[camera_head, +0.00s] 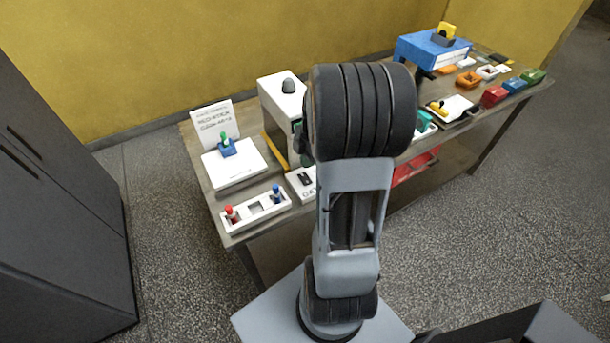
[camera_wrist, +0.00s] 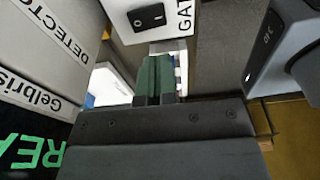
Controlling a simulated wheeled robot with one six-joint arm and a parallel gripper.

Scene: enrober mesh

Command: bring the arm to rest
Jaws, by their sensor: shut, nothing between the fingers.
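My gripper (camera_wrist: 157,78) shows in the wrist view as two dark green finger pads pressed side by side, with nothing between them. They point toward a white box with a black rocker switch (camera_wrist: 150,16) and partly printed lettering "GAT". I cannot tell how far the fingertips are from it. In the head view my arm stands upright at the picture's middle, in front of the table (camera_head: 262,235). Its dark, ribbed upper joint and grey link hide most of the gripper there. The white switch box (camera_head: 303,182) shows just left of the arm.
A white machine with a dark knob (camera_head: 283,98) stands close behind my arm. A plug tray (camera_head: 256,211) and a white pad (camera_head: 234,170) lie to its left. A blue box (camera_head: 430,50) and several coloured blocks sit at right. A dark cabinet (camera_head: 60,200) stands left.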

